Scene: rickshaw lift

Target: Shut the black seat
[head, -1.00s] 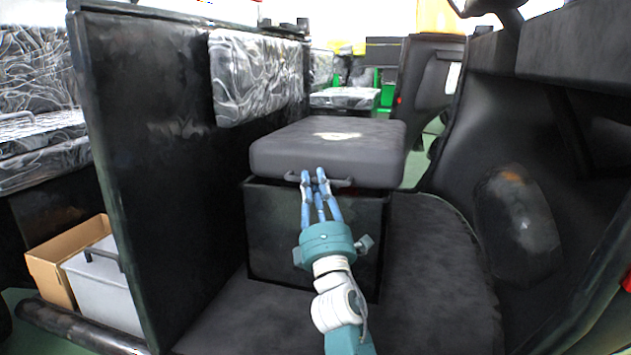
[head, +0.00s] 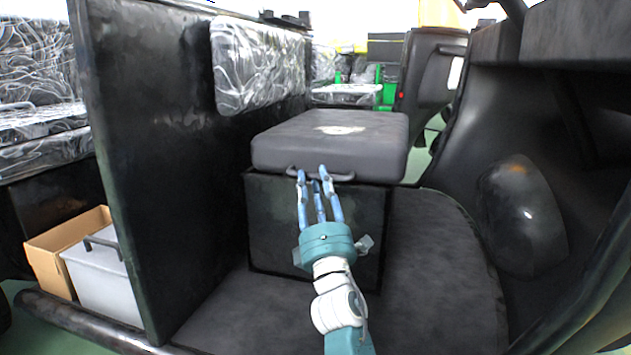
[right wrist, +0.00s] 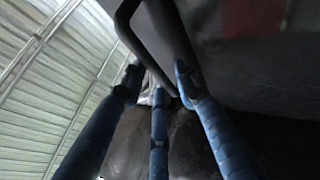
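The black seat (head: 290,140) is a thick padded cushion that lies nearly flat on top of a black box (head: 315,230) in the head view. A dark bar handle (head: 345,177) runs along its front edge. My right gripper (head: 313,172) is at the left part of this handle, with its blue fingers spread apart. In the right wrist view the fingers (right wrist: 158,88) are around or beside the handle (right wrist: 135,35), under the seat's edge; I cannot tell whether they touch it. My left gripper is not in view.
A tall black partition (head: 160,150) stands left of the seat. A black side panel with a rounded bulge (head: 520,215) is at the right. A grey box (head: 105,280) and a cardboard box (head: 50,250) sit at the lower left. The dark floor (head: 430,270) around the box is clear.

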